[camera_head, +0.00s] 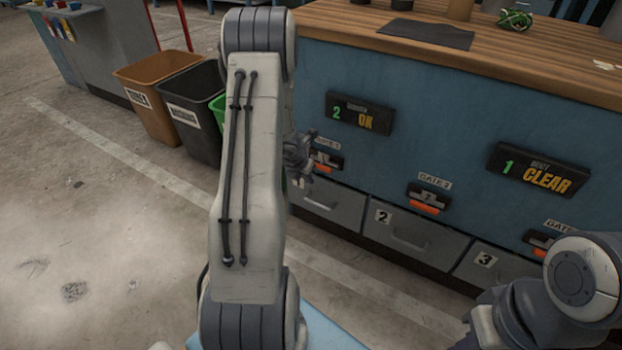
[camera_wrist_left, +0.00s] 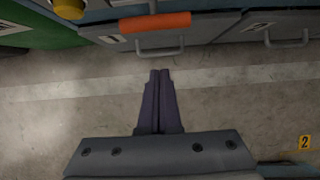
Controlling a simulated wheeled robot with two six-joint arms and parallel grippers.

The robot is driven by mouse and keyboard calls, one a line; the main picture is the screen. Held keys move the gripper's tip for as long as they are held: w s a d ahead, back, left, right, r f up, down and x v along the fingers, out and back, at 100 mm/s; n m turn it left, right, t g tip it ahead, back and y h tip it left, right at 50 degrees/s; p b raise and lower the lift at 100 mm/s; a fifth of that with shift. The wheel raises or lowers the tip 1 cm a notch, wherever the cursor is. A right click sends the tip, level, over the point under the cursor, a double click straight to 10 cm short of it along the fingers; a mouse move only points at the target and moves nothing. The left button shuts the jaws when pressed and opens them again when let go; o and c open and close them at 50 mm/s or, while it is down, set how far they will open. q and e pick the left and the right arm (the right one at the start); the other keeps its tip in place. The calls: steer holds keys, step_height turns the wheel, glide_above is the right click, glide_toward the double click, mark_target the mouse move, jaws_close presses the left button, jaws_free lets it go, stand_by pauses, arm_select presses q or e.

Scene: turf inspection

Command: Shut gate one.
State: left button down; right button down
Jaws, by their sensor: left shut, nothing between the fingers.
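Gate one (camera_head: 326,160) is a small dark slot with an orange bar, under a "GATE 1" label on the blue counter front. Its left part is hidden by my left gripper (camera_head: 300,155). In the left wrist view an orange bar (camera_wrist_left: 155,22) sticks out above the handle of drawer 1. My left gripper's fingers, also in the left wrist view (camera_wrist_left: 160,74), are together and empty, apart from the bar in the picture. I cannot tell whether the gate is open. My right arm shows at lower right, but its gripper does not.
Gate 2 (camera_head: 428,198) and a third gate (camera_head: 540,241) sit farther right, with numbered drawers (camera_head: 415,232) below. Displays read "2 OK" (camera_head: 358,113) and "1 CLEAR" (camera_head: 538,171). Brown (camera_head: 150,85), black (camera_head: 190,115) and green bins stand left. The floor at left is clear.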

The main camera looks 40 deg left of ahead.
arm_select(q)
steer(key=p+v, duration=0.4)
steer(key=v, duration=0.5)
steer(key=shift+r, duration=0.45)
